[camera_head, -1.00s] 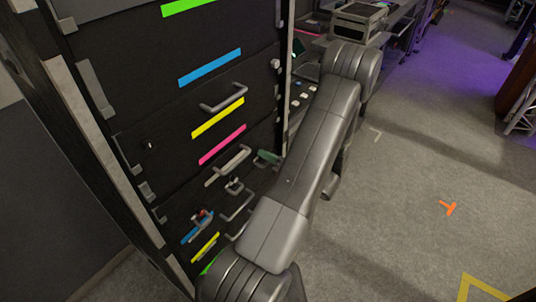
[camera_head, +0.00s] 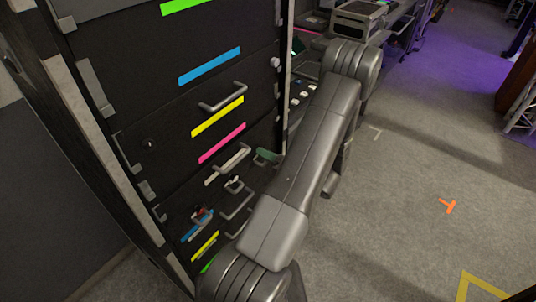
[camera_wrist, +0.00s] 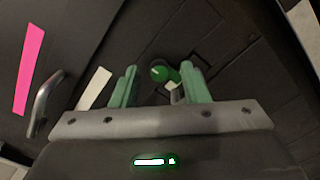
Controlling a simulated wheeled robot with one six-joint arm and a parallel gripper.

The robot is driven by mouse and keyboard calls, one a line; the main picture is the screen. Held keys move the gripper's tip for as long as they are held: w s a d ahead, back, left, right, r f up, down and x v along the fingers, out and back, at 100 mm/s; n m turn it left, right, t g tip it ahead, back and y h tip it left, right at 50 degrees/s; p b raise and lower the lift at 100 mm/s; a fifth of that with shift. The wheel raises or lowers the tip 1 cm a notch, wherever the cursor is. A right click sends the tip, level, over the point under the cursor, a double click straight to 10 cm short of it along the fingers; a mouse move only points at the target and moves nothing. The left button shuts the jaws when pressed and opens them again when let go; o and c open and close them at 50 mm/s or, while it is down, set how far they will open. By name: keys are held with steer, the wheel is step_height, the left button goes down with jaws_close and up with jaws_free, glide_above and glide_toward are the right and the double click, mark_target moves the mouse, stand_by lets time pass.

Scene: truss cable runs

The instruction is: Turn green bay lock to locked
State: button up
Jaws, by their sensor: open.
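A round green knob (camera_wrist: 160,73), which looks like the green bay lock, sits on the dark cabinet face in the wrist view, with a small pale piece beside it. My gripper (camera_wrist: 160,84) is open, its two green fingers on either side of the knob in the picture. I cannot tell whether they touch it or how far off it is. In the head view a green finger of my gripper (camera_head: 266,155) shows beside the cabinet, partly behind my arm. I cannot make out the green knob there.
The tall dark cabinet (camera_head: 165,110) carries coloured strips and grey handles, such as the upper handle (camera_head: 223,99). A red-tipped fitting (camera_head: 198,213) is lower down. In the wrist view a handle (camera_wrist: 45,103) and a pink strip (camera_wrist: 28,70) lie left. Open floor lies right.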

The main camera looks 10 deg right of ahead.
steer(key=b+v, duration=0.2)
steer(key=v, duration=1.1)
steer(key=shift+s+d, duration=0.25)
steer(key=shift+s, duration=0.05)
steer(key=shift+w+a+r, duration=0.1)
steer(key=p+x, duration=0.2)
steer(key=x, duration=1.1)
steer(key=shift+w+a, duration=0.2)
